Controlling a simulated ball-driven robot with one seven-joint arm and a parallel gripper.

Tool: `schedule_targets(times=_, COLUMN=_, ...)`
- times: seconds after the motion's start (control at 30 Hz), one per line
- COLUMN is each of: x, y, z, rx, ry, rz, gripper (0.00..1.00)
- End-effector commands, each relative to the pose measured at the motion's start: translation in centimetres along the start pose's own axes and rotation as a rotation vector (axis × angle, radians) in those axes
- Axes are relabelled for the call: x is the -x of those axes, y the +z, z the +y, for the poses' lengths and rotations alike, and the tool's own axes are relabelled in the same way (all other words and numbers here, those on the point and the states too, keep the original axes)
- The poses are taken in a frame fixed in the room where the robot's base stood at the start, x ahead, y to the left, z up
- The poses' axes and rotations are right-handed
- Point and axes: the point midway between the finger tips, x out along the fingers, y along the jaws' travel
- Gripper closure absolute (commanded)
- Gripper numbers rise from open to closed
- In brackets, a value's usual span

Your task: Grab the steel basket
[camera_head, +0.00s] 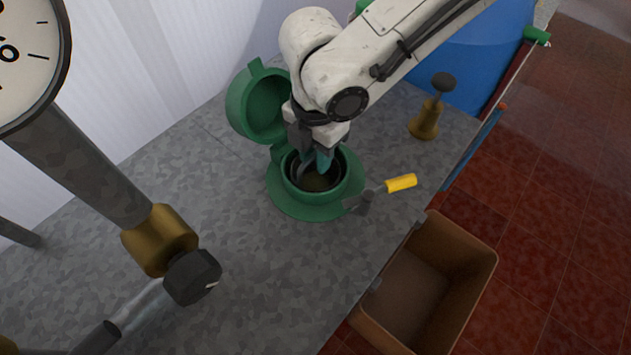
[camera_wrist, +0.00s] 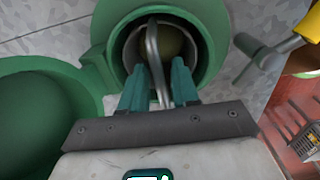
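The steel basket (camera_wrist: 134,50) sits inside a green housing (camera_wrist: 98,52) with a round opening. Its grey loop handle (camera_wrist: 152,42) rises towards my gripper (camera_wrist: 157,66). The two teal fingers stand on either side of the handle with narrow gaps, so the gripper looks open around it. In the head view my gripper (camera_head: 319,163) points down into the opening of the green housing (camera_head: 310,208), and the basket's dark rim shows beside the fingers. The fingers and wrist hide part of the basket and handle.
The hinged green lid (camera_head: 262,104) stands open behind the housing. A yellow-handled lever (camera_head: 401,183) sticks out at its right. A brass valve (camera_head: 427,120) stands at the back right. A brown bin (camera_head: 430,285) hangs off the grey counter's front edge. A large pipe and gauge fill the left.

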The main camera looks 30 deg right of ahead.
Motion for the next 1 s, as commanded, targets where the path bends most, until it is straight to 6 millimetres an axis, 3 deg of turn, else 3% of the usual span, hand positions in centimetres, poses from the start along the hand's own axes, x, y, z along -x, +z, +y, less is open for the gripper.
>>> schedule_targets(times=0.3, x=0.01, y=0.01, z=0.00, rx=0.000, ry=0.000, rz=0.000, gripper=1.00)
schedule_targets(times=1.0, x=0.15, y=0.02, z=0.03, rx=0.000, ry=0.001, rz=0.000, gripper=1.00)
